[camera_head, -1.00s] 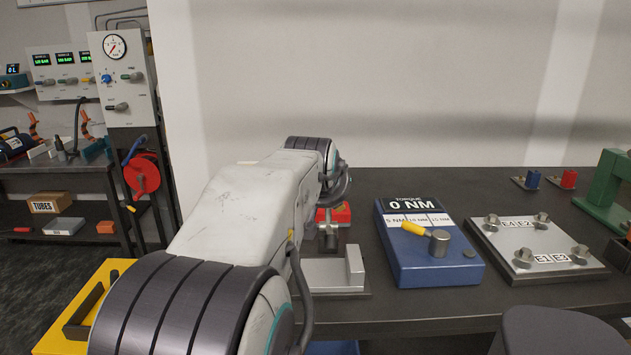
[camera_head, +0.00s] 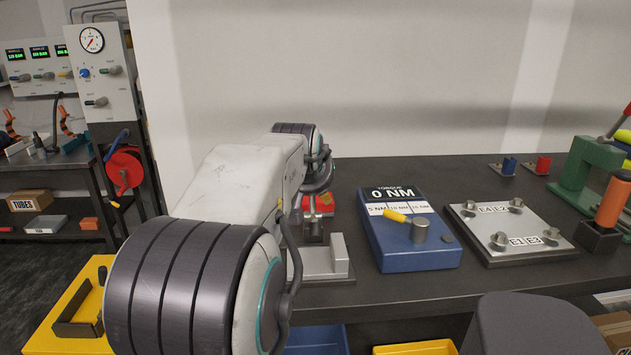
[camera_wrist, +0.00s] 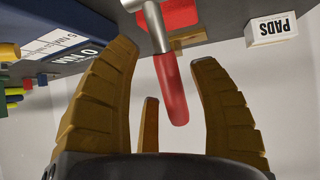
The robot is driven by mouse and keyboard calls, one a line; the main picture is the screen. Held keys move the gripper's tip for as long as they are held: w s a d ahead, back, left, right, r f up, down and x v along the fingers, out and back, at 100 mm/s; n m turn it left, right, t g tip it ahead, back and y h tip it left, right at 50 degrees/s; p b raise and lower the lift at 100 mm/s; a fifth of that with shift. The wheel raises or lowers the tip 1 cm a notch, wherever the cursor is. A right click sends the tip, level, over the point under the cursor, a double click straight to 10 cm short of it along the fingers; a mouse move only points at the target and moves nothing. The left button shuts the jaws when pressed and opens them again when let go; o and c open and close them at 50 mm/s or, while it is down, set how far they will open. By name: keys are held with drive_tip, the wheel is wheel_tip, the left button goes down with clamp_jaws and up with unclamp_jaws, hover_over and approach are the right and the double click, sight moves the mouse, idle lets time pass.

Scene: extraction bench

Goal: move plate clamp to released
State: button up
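A lever with a red grip on a metal shank (camera_wrist: 172,88), apparently the plate clamp's handle, shows in the wrist view. My gripper (camera_wrist: 163,55) is open, with its tan ribbed fingers on either side of the red grip. Gaps show between the grip and both fingers in this view. In the head view my arm hides the gripper and most of the fixture there. A grey metal base with an upright block (camera_head: 338,256) shows just right of my arm, with a metal post behind it.
A blue torque box (camera_head: 420,257) reading 0 NM stands right of the fixture. Beyond it are a plate with several knobs (camera_head: 517,241) and a green press (camera_head: 592,165). A white PADS box (camera_wrist: 273,29) shows in the wrist view.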

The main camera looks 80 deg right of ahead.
drive_tip(key=shift+o, duration=0.5)
drive_tip(key=w+v, duration=0.1)
drive_tip(key=v, duration=1.1)
drive_tip(key=shift+s, duration=0.45)
drive_tip(key=shift+c, duration=0.4)
